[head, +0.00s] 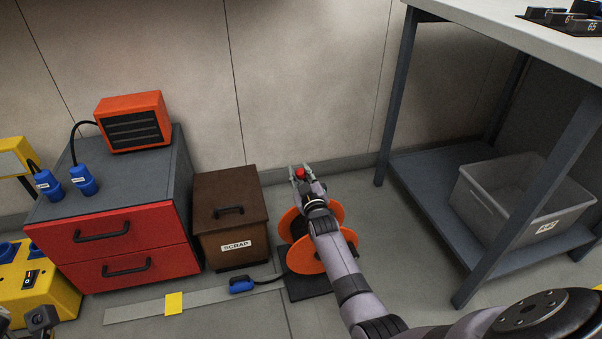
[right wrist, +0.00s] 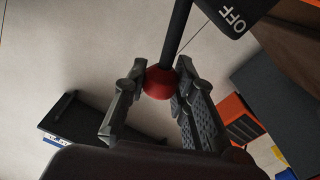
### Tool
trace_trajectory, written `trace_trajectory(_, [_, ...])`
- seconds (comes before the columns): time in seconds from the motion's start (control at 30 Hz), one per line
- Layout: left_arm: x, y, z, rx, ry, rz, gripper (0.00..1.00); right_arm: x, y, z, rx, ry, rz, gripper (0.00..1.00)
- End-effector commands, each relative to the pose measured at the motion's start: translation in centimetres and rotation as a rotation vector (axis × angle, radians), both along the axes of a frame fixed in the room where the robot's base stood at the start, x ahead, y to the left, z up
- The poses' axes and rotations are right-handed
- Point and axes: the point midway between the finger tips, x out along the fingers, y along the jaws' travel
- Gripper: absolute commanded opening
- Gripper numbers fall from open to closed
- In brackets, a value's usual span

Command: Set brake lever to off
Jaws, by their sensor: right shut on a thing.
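The brake lever shows as a red ball knob (head: 300,173) above an orange cable reel (head: 332,217) in the head view. In the right wrist view the red knob (right wrist: 160,83) sits on a dark rod (right wrist: 176,35). A dark plate marked OFF (right wrist: 238,12) is beside the rod's far end. My right gripper (head: 302,176) is shut on the knob, one finger on each side of it, as the right wrist view shows. My arm hides part of the reel. What seems to be my left gripper (head: 42,319) shows only as dark tips at the lower left corner.
A brown scrap box (head: 231,246) and a red drawer cabinet (head: 125,240) with an orange heater-like unit (head: 134,121) stand left of the reel. A blue connector (head: 241,286) lies on the floor. A workbench (head: 455,190) with a grey bin (head: 490,205) stands on the right.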

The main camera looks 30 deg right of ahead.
Motion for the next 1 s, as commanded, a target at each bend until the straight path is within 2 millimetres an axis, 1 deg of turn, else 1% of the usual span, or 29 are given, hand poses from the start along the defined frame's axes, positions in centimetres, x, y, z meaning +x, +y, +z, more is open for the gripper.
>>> trace_trajectory(0.07, [0.0,0.0,0.0,0.000,0.000,0.000,0.40,0.0,0.2,-0.2,-0.001,0.004,0.003,0.00])
trace_trajectory(0.1, [0.0,0.0,0.0,0.000,0.000,0.000,0.40,0.0,0.2,-0.2,-0.001,0.005,0.002,0.26])
trace_trajectory(0.4, [0.0,0.0,0.0,0.000,0.001,0.000,0.40,0.0,0.1,-0.1,0.001,0.003,0.001,0.45])
trace_trajectory(0.67, [0.1,0.0,-0.2,0.003,0.009,0.001,0.40,0.0,0.1,-0.1,0.001,0.001,0.000,0.45])
trace_trajectory(0.77, [0.2,0.0,-0.2,0.003,0.009,0.001,0.40,-0.3,0.1,-0.1,0.001,0.001,0.001,0.45])
trace_trajectory(0.87, [0.1,0.0,-0.2,0.002,0.007,0.001,0.40,-1.1,0.4,-0.2,0.002,0.002,0.001,0.45])
trace_trajectory(0.97, [0.1,0.0,-0.1,0.002,0.005,0.001,0.40,-2.4,0.7,-0.2,0.002,0.002,0.001,0.45])
trace_trajectory(1.0, [0.1,0.0,-0.1,0.002,0.005,0.001,0.40,-3.1,0.8,-0.2,0.002,0.004,0.001,0.45])
